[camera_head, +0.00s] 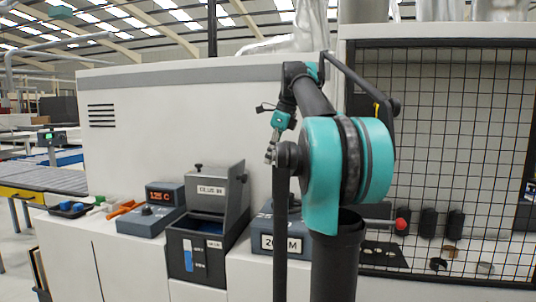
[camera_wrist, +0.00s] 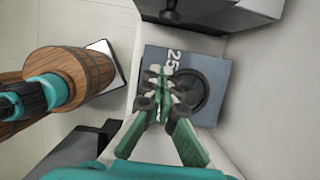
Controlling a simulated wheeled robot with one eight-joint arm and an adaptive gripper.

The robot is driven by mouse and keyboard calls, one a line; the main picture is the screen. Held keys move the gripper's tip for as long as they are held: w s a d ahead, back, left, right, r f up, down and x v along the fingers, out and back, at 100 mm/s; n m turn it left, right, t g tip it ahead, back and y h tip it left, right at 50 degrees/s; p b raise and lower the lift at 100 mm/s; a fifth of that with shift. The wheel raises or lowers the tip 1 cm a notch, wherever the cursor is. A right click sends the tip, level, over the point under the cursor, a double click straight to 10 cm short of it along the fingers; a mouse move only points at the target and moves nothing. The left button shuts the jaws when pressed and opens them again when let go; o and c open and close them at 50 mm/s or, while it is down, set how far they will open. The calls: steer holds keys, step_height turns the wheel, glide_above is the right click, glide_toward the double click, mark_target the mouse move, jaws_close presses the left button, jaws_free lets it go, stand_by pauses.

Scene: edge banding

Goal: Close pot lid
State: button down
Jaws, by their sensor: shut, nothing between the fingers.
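The dark pot (camera_head: 196,250) stands on the white counter, left of my arm in the head view. Its grey lid (camera_head: 231,197) is raised and tilted up at the back, so the pot's top is open. The lid has a label and a small dark knob (camera_head: 198,167). What seems to be part of the pot or lid (camera_wrist: 235,14), with a dark knob, shows at the top of the wrist view. My gripper (camera_head: 270,153) is right of the lid, above the counter, apart from it. Its green fingers (camera_wrist: 160,78) are shut and empty.
A blue-grey box with a number label (camera_head: 281,243) stands right of the pot; it lies below my fingers in the wrist view (camera_wrist: 215,65). A blue control box (camera_head: 145,220) with a display stands to the left. A black mesh panel (camera_head: 460,150) is at the right.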

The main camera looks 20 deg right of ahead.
steer(key=w+a+f, duration=0.3)
steer(key=a+f, duration=0.2)
steer(key=shift+f, duration=0.4)
steer(key=shift+w+a, duration=0.1)
steer(key=shift+a, duration=0.1)
